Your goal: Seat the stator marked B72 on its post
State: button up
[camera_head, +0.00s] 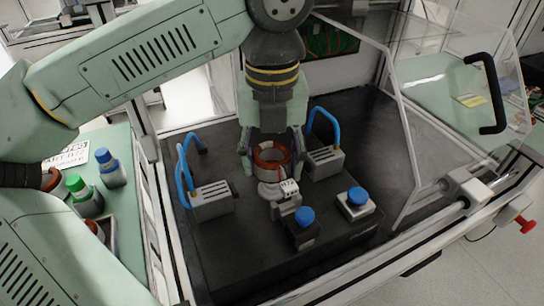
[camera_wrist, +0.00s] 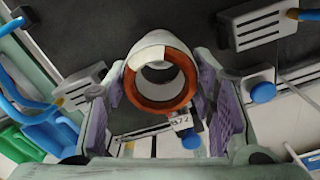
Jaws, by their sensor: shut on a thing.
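The stator (camera_head: 268,158) is a pale ring with an orange-red winding. My gripper (camera_head: 271,148) is shut on it from both sides, above the black test plate. In the wrist view the stator (camera_wrist: 161,97) sits between the purple pads of my gripper (camera_wrist: 163,88), and I look through its bore. A small tag (camera_wrist: 181,121) hangs at its edge; I read 72, the first character is unclear. A pale grey fixture (camera_head: 284,203) stands just in front of and below the stator. The post is hidden, and I cannot tell whether the stator touches it.
Grey blocks with blue hoses stand left (camera_head: 211,203) and right (camera_head: 323,162) of the stator. Two blue knobs (camera_head: 305,216) (camera_head: 357,196) are in front. A clear door with a black handle (camera_head: 493,93) is open at right. Bottles (camera_head: 87,197) stand on the left bench.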

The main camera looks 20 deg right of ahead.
jog(key=shift+f, duration=0.1)
jog(key=shift+f+b, duration=1.05)
jog(key=shift+f, duration=0.1)
jog(key=shift+f, duration=0.15)
